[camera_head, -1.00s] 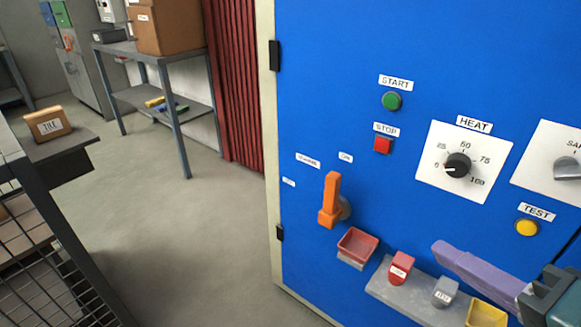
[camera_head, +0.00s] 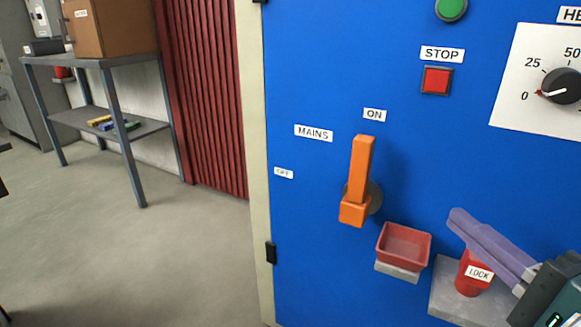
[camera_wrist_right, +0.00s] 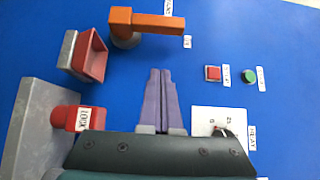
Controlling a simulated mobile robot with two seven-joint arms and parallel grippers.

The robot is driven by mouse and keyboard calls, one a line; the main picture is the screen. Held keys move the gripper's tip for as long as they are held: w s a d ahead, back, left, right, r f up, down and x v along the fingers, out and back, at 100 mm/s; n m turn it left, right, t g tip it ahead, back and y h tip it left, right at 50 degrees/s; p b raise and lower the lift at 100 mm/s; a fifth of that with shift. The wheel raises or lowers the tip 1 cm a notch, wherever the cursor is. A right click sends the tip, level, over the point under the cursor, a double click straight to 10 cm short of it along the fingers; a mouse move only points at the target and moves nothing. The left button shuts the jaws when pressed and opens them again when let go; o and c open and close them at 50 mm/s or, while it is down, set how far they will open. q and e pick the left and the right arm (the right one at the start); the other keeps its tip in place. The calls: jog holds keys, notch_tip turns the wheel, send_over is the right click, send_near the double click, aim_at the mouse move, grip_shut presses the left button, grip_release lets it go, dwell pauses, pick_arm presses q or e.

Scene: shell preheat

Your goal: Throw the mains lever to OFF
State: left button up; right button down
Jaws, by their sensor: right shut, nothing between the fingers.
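The orange mains lever (camera_head: 359,180) stands upright on the blue panel (camera_head: 320,60), its tip just below the ON label (camera_head: 374,115). The OFF label (camera_head: 284,173) is to its left, and the MAINS label (camera_head: 313,133) is up and left. In the right wrist view the lever (camera_wrist_right: 160,22) lies beyond the fingertips, apart from them. My right gripper (camera_head: 455,220) has purple fingers, shut and empty, at the lower right, in front of the panel. It also shows in the right wrist view (camera_wrist_right: 160,72). My left gripper is not in view.
A red tray (camera_head: 404,246) sits just below and right of the lever. A red LOCK piece (camera_head: 470,275) stands on a grey shelf (camera_head: 450,305) under my right fingers. A red STOP button (camera_head: 436,80) is above. Open floor lies left of the panel.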

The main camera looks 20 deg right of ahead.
jog(key=shift+s, duration=0.1)
jog(key=b, duration=0.2)
send_near(371, 164)
jog(key=w+d, duration=0.3)
jog(key=shift+w+a+f+b, duration=0.1)
jog(key=shift+w+a+b, duration=0.1)
jog(key=shift+w+a, duration=0.45)
jog(key=shift+w+a+b, duration=0.15)
jog(key=shift+w+a, duration=0.25)
jog(key=shift+w, duration=0.5)
